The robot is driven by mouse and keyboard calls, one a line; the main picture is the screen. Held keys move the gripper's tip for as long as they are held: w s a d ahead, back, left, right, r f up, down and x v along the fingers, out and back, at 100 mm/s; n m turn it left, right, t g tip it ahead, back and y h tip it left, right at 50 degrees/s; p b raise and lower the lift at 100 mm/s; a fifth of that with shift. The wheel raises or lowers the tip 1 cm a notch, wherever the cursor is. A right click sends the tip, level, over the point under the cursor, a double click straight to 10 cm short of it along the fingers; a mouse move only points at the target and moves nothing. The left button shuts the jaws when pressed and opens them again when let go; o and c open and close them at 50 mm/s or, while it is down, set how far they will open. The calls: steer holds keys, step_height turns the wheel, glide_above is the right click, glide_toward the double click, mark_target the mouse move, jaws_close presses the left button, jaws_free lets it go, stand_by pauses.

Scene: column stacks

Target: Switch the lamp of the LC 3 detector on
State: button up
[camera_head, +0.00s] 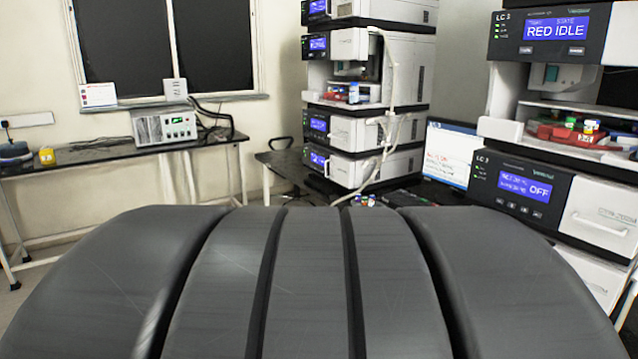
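The LC 3 stack stands at the right edge, partly cut off by the picture. Its lower module (560,200), labelled LC 3, has a blue display (525,188) with small unclear text and the large word OFF. A row of small buttons (518,207) sits under that display. This module has a white front panel with a handle at its right. I cannot read a name that marks it as the detector. The upper LC 3 module (617,40) has a display (555,28) reading RED IDLE, with two buttons below. My gripper is not in view.
A dark ribbed part, apparently mine, fills the lower foreground and hides the floor. Another stack (400,75) stands at the centre. A monitor (451,155) stands between the stacks. A bench (95,152) with a grey instrument (166,126) is at the left. Vials (590,126) sit in the upper LC 3 bay.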

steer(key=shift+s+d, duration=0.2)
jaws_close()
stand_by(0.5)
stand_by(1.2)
